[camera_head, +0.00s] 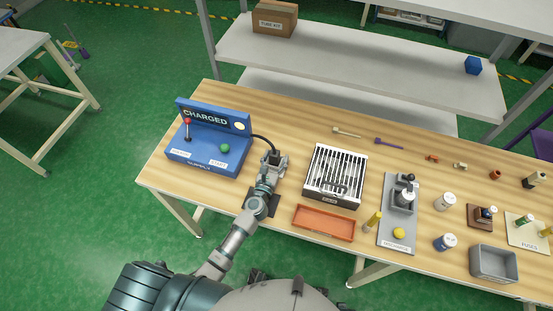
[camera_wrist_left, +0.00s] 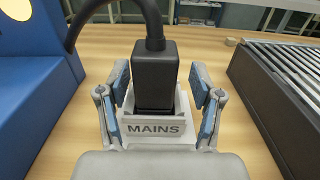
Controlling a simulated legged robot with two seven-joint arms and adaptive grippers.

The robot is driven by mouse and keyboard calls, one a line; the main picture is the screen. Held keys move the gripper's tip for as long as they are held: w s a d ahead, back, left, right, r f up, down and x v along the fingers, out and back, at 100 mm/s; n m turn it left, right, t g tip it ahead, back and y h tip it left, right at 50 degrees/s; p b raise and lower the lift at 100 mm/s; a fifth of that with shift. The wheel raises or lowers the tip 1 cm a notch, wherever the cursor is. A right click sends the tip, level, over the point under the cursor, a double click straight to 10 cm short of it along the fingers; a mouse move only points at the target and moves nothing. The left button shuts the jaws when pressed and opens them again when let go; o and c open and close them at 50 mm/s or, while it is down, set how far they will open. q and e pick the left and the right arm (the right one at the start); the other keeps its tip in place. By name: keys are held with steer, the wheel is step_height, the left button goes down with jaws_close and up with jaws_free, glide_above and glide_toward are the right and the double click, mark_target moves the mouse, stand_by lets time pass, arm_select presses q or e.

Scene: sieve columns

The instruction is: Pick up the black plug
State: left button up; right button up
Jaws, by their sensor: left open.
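The black plug (camera_wrist_left: 155,72) stands upright in a pale holder marked MAINS (camera_wrist_left: 153,128), with a black cable rising from its top. In the head view the plug (camera_head: 272,156) is small, to the right of the blue supply box (camera_head: 207,160), and the cable runs to that box. My left gripper (camera_wrist_left: 157,88) is open, with one finger on each side of the plug and holder. Gaps show between the fingers and the plug. In the head view my left gripper (camera_head: 271,165) partly hides the holder. My right gripper is not in view.
A slatted black-and-white unit (camera_head: 335,176) stands to the right of my left gripper. An orange tray (camera_head: 324,223) lies at the front edge. Further right are a grey stand (camera_head: 399,235), jars and a grey bin (camera_head: 493,264). Bare wood lies behind the plug.

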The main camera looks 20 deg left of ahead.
arm_select(q)
steer(key=shift+a, duration=0.55)
steer(key=c, duration=0.5)
steer(key=shift+d, duration=0.3)
jaws_close()
steer(key=shift+d+r, duration=0.1)
steer(key=shift+d, duration=0.05)
